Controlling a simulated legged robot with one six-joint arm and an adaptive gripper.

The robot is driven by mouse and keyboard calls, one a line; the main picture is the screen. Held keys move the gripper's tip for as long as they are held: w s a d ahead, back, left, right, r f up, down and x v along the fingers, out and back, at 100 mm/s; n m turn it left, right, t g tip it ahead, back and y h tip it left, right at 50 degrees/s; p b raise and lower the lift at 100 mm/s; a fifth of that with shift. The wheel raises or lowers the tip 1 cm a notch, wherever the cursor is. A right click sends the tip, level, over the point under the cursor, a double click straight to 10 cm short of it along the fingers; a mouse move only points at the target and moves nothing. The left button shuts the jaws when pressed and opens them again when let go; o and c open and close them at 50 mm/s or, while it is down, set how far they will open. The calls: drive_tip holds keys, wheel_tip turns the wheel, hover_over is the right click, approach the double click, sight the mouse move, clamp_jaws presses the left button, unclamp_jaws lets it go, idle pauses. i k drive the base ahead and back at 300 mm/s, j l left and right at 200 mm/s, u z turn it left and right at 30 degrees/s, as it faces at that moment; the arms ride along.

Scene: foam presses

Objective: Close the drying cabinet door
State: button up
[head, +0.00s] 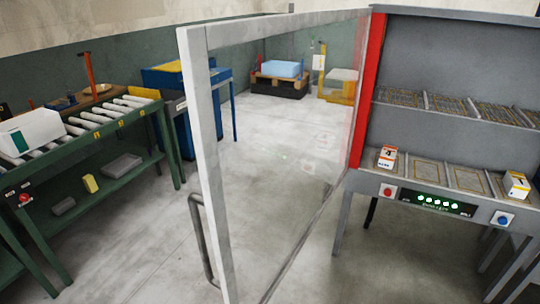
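The drying cabinet (437,60) stands at the right of the head view, a grey box on legs with wire shelves. Its door (193,120) is a light grey frame around a clear pane, hinged along the red edge (367,90) of the cabinet. The door is swung wide open towards me, so its free edge is near the picture's middle left. A grey bar handle (202,240) sits low on that free edge. My gripper does not show in this view.
A green roller table (95,128) with a white box (30,132) stands at the left. Small white-and-orange boxes (386,158) sit on the cabinet's lower shelf. A red button (388,191) and a blue button (503,220) are on its front. Bare floor (140,235) lies left of the door.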

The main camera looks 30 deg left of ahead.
sight(195, 42)
drive_tip(key=k+j, duration=0.1)
drive_tip(key=j, duration=0.3)
drive_tip(key=k+j+z, duration=0.1)
drive_tip(key=j, duration=0.3)
drive_tip(key=k+j, duration=0.15)
drive_tip(key=j, duration=0.3)
drive_tip(key=k+j+z, duration=0.1)
drive_tip(key=j, duration=0.3)
drive_tip(key=k+j, duration=0.15)
drive_tip(key=j, duration=0.25)
drive_tip(key=j+z, duration=0.1)
drive_tip(key=j, duration=0.65)
drive_tip(key=j+z, duration=0.1)
drive_tip(key=j, duration=0.3)
drive_tip(key=i, duration=0.1)
